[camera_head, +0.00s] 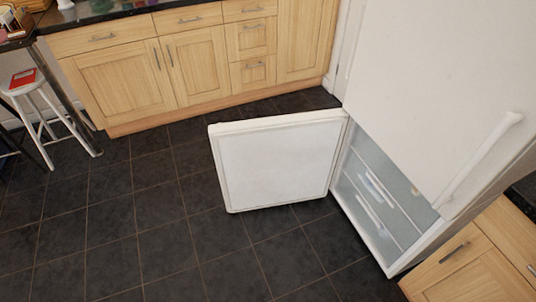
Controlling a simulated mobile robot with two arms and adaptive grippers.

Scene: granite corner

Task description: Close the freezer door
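The white freezer door (279,161) stands wide open at the bottom of a tall white fridge-freezer (430,80). It is hinged on the left side of the freezer opening, and its inner face shows. The freezer compartment (378,195) is exposed, with pale drawer fronts inside. The upper fridge door is shut and has a white bar handle (480,160). Neither of my grippers is in view.
Wooden cabinets (190,55) line the back wall, and another cabinet (470,268) stands right of the freezer. A white stool (38,100) with a red item on it is at the left. The dark tiled floor (150,220) is clear in front.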

